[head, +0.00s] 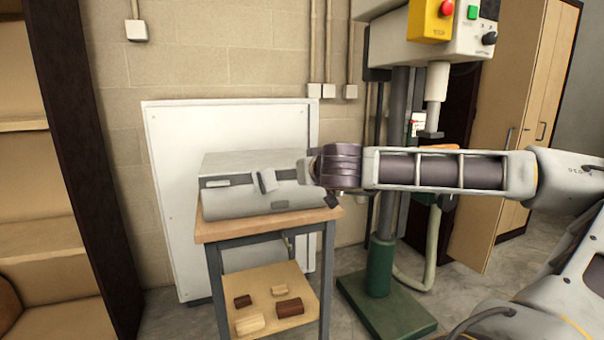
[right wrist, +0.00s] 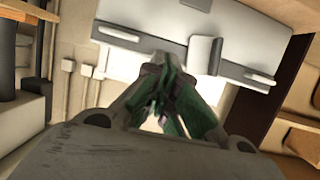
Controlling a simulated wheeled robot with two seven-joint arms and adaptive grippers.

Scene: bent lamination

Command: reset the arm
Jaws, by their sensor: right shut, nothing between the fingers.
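My right arm (head: 445,170) reaches in from the right in the head view, roughly level. Its wrist end is just right of a pale grey box-shaped machine (head: 240,200) on a small table (head: 262,226). In the right wrist view my right gripper (right wrist: 172,105) is shut with its dark green fingers together and nothing between them. The machine also shows beyond the fingers in that view (right wrist: 250,58), with a raised handle (right wrist: 206,57) on its face. I cannot tell whether the gripper touches it. My left gripper is not in view.
A green drill press (head: 382,250) with a yellow switch box (head: 430,22) stands behind my right arm. Several wooden pieces lie on the table's lower shelf (head: 262,285). A white panel (head: 170,200) leans on the wall. Shelving (head: 75,160) is at left, a wooden cabinet (head: 545,80) at right.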

